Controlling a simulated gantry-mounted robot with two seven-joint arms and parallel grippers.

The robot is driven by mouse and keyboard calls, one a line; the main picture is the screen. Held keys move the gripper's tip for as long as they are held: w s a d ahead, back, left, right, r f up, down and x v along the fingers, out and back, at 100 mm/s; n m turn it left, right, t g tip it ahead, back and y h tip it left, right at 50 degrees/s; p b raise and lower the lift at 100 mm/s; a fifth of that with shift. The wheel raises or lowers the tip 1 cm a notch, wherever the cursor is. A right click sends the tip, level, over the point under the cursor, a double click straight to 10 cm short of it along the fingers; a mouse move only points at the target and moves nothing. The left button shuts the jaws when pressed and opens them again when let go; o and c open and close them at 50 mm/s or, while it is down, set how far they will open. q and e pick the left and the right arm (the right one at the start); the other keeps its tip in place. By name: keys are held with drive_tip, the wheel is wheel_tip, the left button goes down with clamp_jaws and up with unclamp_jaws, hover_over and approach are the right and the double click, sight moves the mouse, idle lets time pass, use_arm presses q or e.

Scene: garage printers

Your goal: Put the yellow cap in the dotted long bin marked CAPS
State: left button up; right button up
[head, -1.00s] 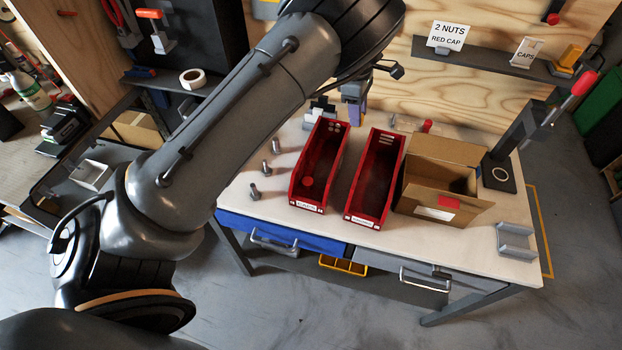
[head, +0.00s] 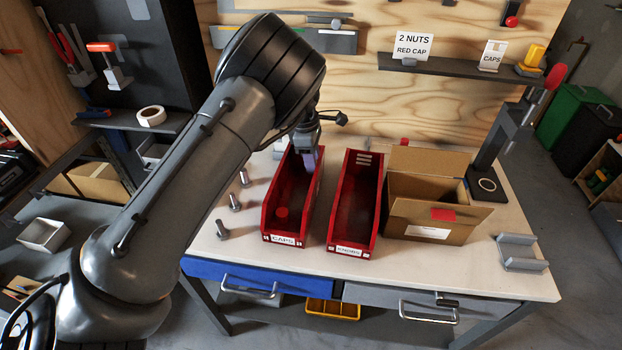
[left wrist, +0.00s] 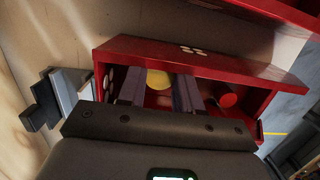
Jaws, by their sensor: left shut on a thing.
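The left long red bin (head: 267,228) reads CAPS on its front label and stands on the bench. In the left wrist view, white dots show on a wall of this bin (left wrist: 240,68). My left gripper (head: 309,160) is over the far part of this bin, fingers pointing down. In the left wrist view, the yellow cap (left wrist: 158,79) shows between my fingers, which are shut on it. The head view does not show the cap. A red cap (head: 282,212) lies inside the bin near its front; it also shows in the left wrist view (left wrist: 228,95). My right gripper is not in view.
A second red bin (head: 347,240), with stripes and a label that seems to read KNOBS, stands to the right. Beside it is an open cardboard box (head: 400,228). Several bolts (head: 235,202) stand left of the CAPS bin. A shelf (head: 450,70) with signs hangs behind.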

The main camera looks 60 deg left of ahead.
use_arm(q)
drive_tip(key=shift+f+b, duration=0.7)
drive_tip(key=shift+f, duration=1.95)
drive_tip(key=shift+f, duration=0.15)
drive_tip(key=o, duration=1)
drive_tip(key=r+p, duration=0.1)
drive_tip(key=r, duration=0.2)
drive_tip(key=r+p, duration=0.1)
drive_tip(key=r, duration=0.3)
drive_tip(key=s+a+r+p, duration=0.1)
drive_tip(key=r, duration=0.3)
drive_tip(key=shift+a, duration=0.1)
drive_tip(key=shift+s+a+r, duration=0.1)
drive_tip(key=shift+r, duration=0.55)
